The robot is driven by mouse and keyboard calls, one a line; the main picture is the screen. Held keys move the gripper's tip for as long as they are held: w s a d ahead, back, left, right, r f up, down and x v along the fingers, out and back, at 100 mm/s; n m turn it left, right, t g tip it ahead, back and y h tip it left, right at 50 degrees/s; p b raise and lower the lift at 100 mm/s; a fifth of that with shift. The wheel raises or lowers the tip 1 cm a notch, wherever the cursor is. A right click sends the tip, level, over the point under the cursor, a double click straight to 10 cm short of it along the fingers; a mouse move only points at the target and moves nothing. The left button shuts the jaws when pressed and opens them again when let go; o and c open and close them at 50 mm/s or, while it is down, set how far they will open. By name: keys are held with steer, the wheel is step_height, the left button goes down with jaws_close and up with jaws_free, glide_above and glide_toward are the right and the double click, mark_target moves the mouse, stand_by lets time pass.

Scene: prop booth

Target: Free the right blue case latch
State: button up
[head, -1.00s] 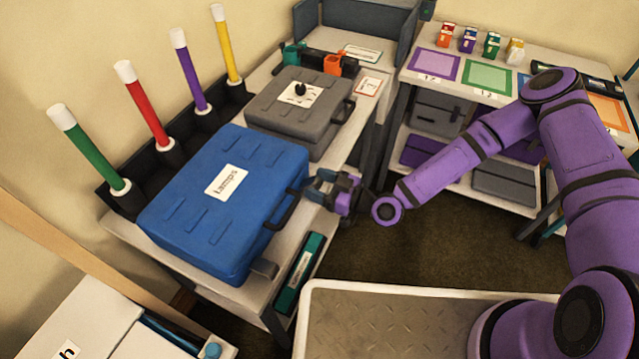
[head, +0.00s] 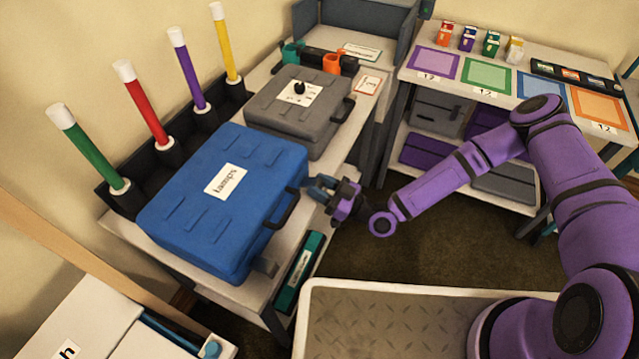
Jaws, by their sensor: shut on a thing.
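The blue case (head: 185,235) lies closed on the bench, with a white label reading "lamps" on its lid. Its dark handle (head: 284,210) is on the front side, facing my arm. My gripper (head: 314,187) is at the far end of the same side, right of the handle. Its jaws are shut on the right latch, which the fingers mostly hide.
A grey case (head: 330,131) stands just behind the blue one. Several coloured tubes (head: 149,107) stand in a black rack along the wall. A teal box (head: 298,272) is on the shelf below. A second table (head: 480,50) with coloured mats is at the right. Open floor lies between.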

steer(key=shift+f+t+y, duration=0.25)
steer(key=shift+f+y, duration=0.1)
steer(key=shift+y, duration=0.35)
steer(key=shift+f+t+y, duration=0.25)
steer(key=shift+f+y, duration=0.05)
steer(key=shift+y, duration=0.4)
steer(key=o, duration=0.9)
steer(key=shift+o, duration=0.2)
steer(key=shift+d, duration=0.1)
steer(key=v, duration=1)
steer(key=shift+d+f, duration=0.25)
steer(key=shift+f, duration=0.05)
steer(key=shift+s, duration=0.1)
